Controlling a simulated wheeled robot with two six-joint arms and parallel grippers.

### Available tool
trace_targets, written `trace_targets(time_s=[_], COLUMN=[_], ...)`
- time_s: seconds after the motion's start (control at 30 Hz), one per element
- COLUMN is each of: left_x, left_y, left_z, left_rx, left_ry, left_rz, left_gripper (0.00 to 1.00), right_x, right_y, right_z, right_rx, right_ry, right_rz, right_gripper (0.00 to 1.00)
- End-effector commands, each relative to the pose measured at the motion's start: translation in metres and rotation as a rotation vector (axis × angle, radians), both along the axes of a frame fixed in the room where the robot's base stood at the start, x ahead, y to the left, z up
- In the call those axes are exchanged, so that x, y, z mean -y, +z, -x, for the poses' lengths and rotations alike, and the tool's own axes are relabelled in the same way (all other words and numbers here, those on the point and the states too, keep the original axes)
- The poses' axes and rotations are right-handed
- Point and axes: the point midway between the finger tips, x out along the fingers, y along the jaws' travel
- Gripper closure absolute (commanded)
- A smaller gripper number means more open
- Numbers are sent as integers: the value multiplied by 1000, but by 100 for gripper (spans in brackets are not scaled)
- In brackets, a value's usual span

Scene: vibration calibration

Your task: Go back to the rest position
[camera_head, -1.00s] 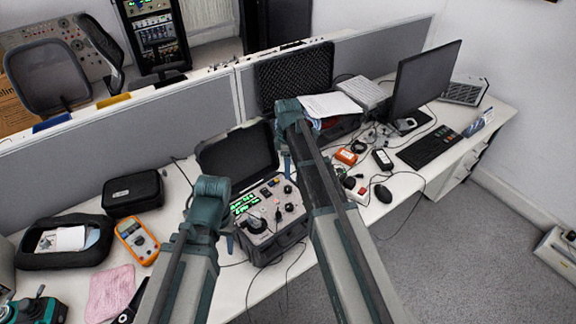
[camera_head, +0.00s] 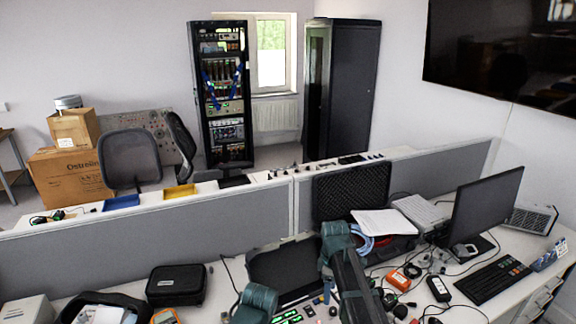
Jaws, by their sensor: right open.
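My right arm reaches in from the bottom, and its teal joint stands in front of the open case. My right gripper (camera_head: 328,287) hangs below that joint, small and partly hidden by the arm. It is open, and I see nothing held in it. My left arm shows only as a teal joint at the bottom edge, left of the right arm. My left gripper is out of view.
The calibrator case (camera_head: 283,270) stands open between my arms, its panel mostly cut off. A monitor (camera_head: 483,207), keyboard (camera_head: 492,280) and orange device (camera_head: 398,280) lie right. A black pouch (camera_head: 176,286) is left. A grey partition (camera_head: 190,240) runs behind the desk.

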Motion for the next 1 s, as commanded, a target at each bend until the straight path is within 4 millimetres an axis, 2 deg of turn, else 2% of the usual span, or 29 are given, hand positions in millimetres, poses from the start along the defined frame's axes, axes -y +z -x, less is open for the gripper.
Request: trace_targets(time_s=[0.03,0.2,0.3,0.4,0.5,0.6,1.0], left_x=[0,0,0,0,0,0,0], left_y=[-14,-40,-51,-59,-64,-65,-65], left_z=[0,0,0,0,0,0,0], left_rx=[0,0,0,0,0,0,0], left_ry=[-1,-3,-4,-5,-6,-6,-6], left_rz=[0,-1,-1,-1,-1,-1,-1], left_gripper=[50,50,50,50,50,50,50], right_x=[-18,-64,-80,-91,-96,-99,-100], right_y=[-14,-39,-50,-58,-62,-64,-63], right_z=[31,112,152,182,201,210,210], right_rx=[-3,-3,5,16,26,31,32], right_ry=[-59,-351,-507,-632,-721,-770,-788], right_rz=[9,48,71,87,98,103,105], right_gripper=[33,33,33,33,33,33,33])
